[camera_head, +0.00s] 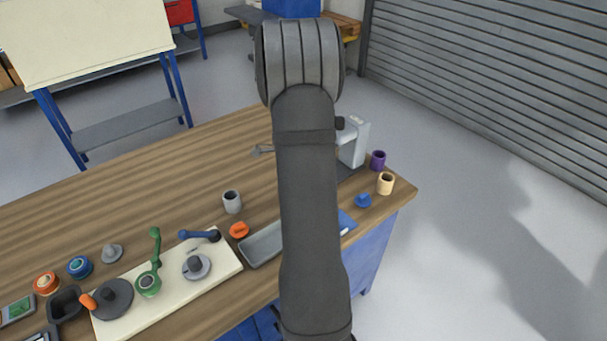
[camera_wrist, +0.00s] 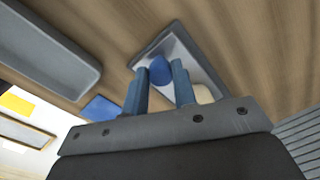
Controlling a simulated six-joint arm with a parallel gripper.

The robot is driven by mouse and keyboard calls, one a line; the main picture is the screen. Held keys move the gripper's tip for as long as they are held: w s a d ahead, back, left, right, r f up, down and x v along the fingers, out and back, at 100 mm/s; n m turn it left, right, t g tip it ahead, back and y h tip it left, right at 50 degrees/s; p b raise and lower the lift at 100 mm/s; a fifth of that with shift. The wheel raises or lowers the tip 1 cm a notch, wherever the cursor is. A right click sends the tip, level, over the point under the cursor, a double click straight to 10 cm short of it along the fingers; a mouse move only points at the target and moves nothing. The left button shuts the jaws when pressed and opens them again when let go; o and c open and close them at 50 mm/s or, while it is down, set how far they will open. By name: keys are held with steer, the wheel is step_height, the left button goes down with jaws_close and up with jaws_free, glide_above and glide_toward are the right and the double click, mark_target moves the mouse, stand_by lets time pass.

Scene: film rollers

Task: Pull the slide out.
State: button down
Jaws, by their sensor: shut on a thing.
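My gripper (camera_wrist: 160,78) shows in the wrist view with its two blue fingers on either side of a rounded blue knob (camera_wrist: 160,70), shut on it. The knob stands in front of a grey-edged, pale-centred piece (camera_wrist: 179,32) on the table. I cannot tell whether this piece is the slide. In the head view my own arm hides my gripper and whatever it holds. A white device (camera_head: 354,142) stands just right of my arm, its lower left part hidden.
A grey tray (camera_head: 262,245), a blue flat piece (camera_head: 347,222), a blue piece (camera_head: 363,201), a cream cup (camera_head: 386,184) and a purple cup (camera_head: 378,161) stand near my arm. A cream board (camera_head: 150,312) with several parts lies left. The table's back left is clear.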

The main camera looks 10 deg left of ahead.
steer(key=shift+s+a, duration=0.2)
steer(key=c, duration=1.2)
jaws_free()
steer(key=shift+o, duration=0.2)
steer(key=shift+r, duration=0.1)
step_height(320, 180, up, 17)
steer(key=shift+s+d+r, duration=0.15)
steer(key=shift+s, duration=0.2)
steer(key=f, duration=1.7)
steer(key=shift+w+f, duration=0.3)
steer(key=shift+w, duration=0.1)
steer(key=shift+w+d, duration=0.1)
steer(key=shift+w, duration=0.1)
